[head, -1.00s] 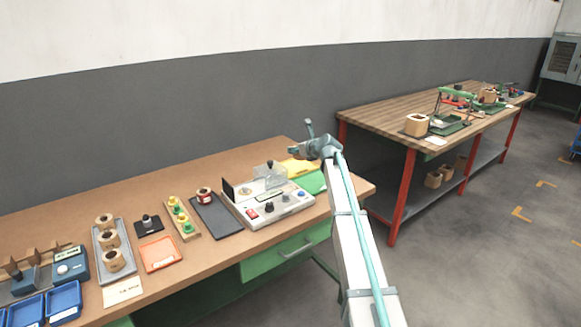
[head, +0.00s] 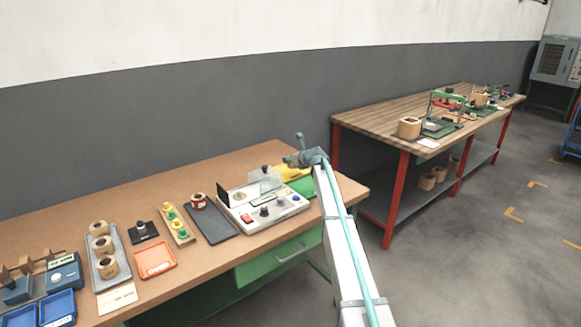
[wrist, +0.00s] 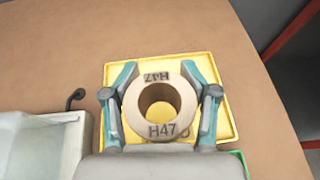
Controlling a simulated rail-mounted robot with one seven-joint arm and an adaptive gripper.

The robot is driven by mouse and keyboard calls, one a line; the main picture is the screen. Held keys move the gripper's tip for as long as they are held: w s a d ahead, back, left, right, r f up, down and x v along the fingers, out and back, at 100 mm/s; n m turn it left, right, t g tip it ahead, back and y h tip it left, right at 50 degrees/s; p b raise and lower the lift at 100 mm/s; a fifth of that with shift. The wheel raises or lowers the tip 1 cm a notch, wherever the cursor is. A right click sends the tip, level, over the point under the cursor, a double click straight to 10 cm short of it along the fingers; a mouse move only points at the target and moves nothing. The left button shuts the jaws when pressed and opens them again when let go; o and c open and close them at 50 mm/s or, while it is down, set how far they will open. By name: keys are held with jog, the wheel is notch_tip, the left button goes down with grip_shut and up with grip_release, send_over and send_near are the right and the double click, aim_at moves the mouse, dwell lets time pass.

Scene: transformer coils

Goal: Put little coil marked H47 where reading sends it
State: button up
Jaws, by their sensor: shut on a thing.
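The little coil (wrist: 160,112) is a tan ring with a round hole, and H47 shows on it twice in the wrist view. My gripper (wrist: 160,98) is shut on it, one finger on each side. The coil is over a yellow tray (wrist: 190,62); whether it touches the tray cannot be told. In the head view my gripper (head: 298,160) is at the back right of the near bench, beside the tester (head: 285,212). The held coil is not discernible there. A green tray (head: 303,187) lies beside the yellow one.
On the near bench (head: 200,167), a grey tray (head: 119,252) holds three tan coils. A dark mat (head: 217,226) with a red-wrapped coil (head: 198,201), an orange tray (head: 154,260) and blue bins (head: 58,307) stand nearby.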

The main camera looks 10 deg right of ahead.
aim_at(291, 172)
jog(key=shift+w+d+f, duration=0.1)
jog(key=shift+w+f, duration=0.15)
jog(key=shift+f, duration=0.8)
jog(key=shift+w+f, duration=0.25)
jog(key=shift+f, duration=0.8)
jog(key=shift+f, duration=0.1)
jog(key=o, duration=1.4)
jog(key=shift+s, duration=0.1)
jog(key=v, duration=1.2)
